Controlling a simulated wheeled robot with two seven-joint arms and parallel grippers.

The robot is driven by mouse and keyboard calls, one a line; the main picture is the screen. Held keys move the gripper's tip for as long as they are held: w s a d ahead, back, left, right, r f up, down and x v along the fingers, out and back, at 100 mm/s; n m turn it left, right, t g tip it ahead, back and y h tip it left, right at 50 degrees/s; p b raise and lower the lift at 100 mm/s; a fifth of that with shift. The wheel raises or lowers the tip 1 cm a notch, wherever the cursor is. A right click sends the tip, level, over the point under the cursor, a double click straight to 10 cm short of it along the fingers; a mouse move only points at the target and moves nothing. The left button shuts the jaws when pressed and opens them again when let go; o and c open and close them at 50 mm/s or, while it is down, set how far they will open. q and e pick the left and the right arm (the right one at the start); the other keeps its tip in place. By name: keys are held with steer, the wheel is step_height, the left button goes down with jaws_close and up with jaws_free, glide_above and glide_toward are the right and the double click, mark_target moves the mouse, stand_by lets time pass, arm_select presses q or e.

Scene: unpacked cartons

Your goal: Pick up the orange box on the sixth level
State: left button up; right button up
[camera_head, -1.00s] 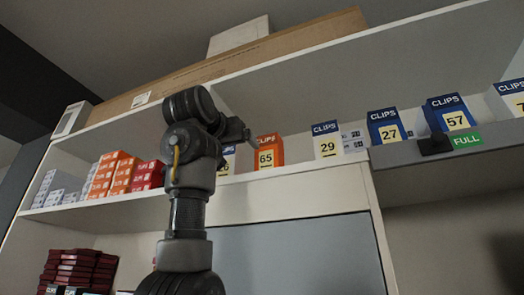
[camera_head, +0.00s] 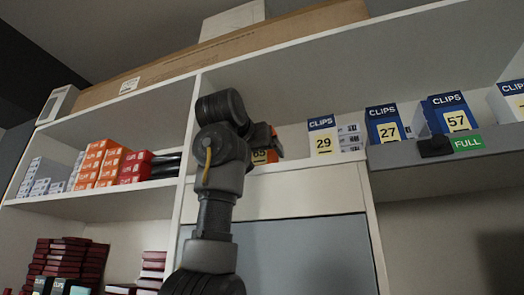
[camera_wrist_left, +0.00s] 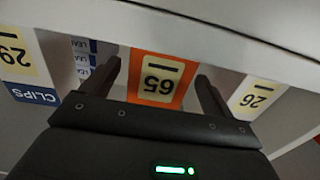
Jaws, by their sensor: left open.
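The orange box labelled 65 (camera_head: 262,156) stands on a shelf in the head view, mostly hidden behind my left arm. In the left wrist view the orange box (camera_wrist_left: 157,84) appears upside down, with its yellow 65 label facing the camera. My left gripper (camera_wrist_left: 158,80) is open, with one finger on each side of the box in that view. I cannot tell whether the fingers touch it. In the head view the fingers are mostly hidden by the arm. My right gripper is not in view.
A white box labelled 29 (camera_head: 323,141) and a box labelled 26 (camera_wrist_left: 254,98) stand on either side. Blue boxes 27 (camera_head: 384,126) and 57 (camera_head: 452,118) are farther right. A shelf edge (camera_wrist_left: 230,32) runs close across the wrist view.

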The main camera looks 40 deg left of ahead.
arm_select(q)
steer(key=p+x, duration=0.1)
steer(key=x, duration=0.1)
steer(key=p+x, duration=0.2)
steer(key=shift+w+a+r, duration=0.1)
steer(key=shift+w+r, duration=0.1)
steer(key=shift+w, duration=0.05)
steer(key=shift+w+a+f, duration=0.15)
steer(key=shift+w+f, duration=0.05)
steer(key=shift+w, duration=0.15)
steer(key=shift+s+r, duration=0.1)
steer(key=shift+s, duration=0.15)
steer(key=shift+c, duration=0.2)
steer(key=shift+s+d, duration=0.1)
steer(key=shift+d, duration=0.15)
steer(key=shift+c, duration=1.4)
steer(key=c, duration=0.9)
steer(key=shift+r, duration=0.1)
